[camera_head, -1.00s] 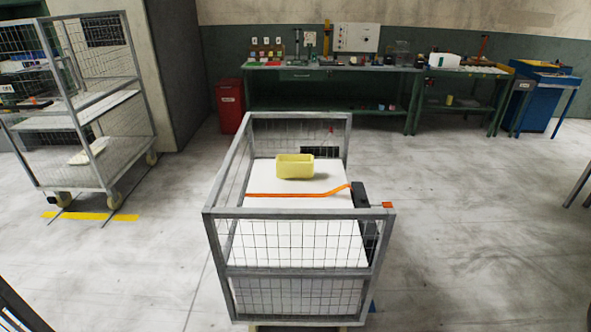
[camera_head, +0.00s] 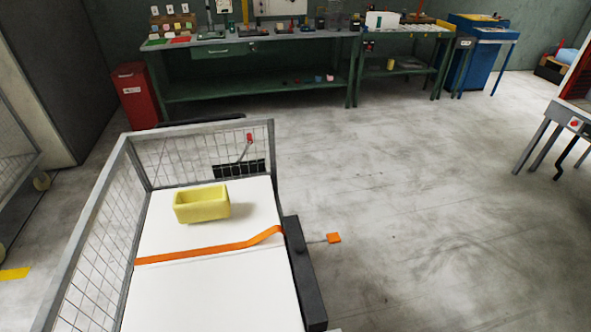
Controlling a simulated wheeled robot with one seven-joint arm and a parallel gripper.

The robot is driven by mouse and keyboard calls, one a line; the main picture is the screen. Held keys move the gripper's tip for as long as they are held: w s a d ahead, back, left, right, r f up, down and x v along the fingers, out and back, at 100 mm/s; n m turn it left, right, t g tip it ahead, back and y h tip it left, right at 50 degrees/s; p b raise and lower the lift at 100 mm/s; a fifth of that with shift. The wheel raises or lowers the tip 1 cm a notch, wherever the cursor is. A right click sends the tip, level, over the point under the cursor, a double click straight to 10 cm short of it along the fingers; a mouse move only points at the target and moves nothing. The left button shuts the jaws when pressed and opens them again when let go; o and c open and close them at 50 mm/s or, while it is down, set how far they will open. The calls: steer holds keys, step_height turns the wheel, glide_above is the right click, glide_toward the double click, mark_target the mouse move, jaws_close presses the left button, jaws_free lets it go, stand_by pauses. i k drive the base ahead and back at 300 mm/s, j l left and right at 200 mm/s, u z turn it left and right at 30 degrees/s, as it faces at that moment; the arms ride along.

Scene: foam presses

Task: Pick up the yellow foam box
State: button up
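The yellow foam box (camera_head: 203,206) is an open-topped, hollow rectangular block. It sits upright on the white surface (camera_head: 215,292) of a wire-mesh cart, toward the cart's far end. An orange strap (camera_head: 205,251) runs across the white surface on the near side of the box, apart from it. My gripper is not in view.
The cart has grey mesh walls (camera_head: 98,225) at the left and far end; its right side carries a black bar (camera_head: 304,270). Green workbenches (camera_head: 250,75), a red bin (camera_head: 138,93) and a blue cabinet (camera_head: 473,60) stand behind.

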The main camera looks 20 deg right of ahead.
mark_target(195, 205)
steer(key=i+l+z, duration=0.2)
steer(key=z, duration=0.25)
steer(key=i+l+z, duration=0.15)
steer(key=i+z, duration=0.15)
steer(key=z, duration=0.15)
steer(key=i+z, duration=0.25)
steer(key=z, duration=0.15)
steer(key=i+l, duration=0.1)
steer(key=i, duration=1)
steer(key=i+u, duration=0.25)
steer(key=u, duration=0.15)
steer(key=i+u, duration=0.25)
steer(key=u, duration=0.15)
steer(key=i+l+u, duration=0.15)
steer(key=u, duration=0.25)
steer(key=i+l+u, duration=0.2)
steer(key=i+u, duration=0.2)
steer(key=i+l+u, duration=0.15)
steer(key=u, duration=0.15)
steer(key=i+l+u, duration=0.15)
steer(key=u, duration=0.2)
steer(key=i+l, duration=0.05)
steer(key=i, duration=0.05)
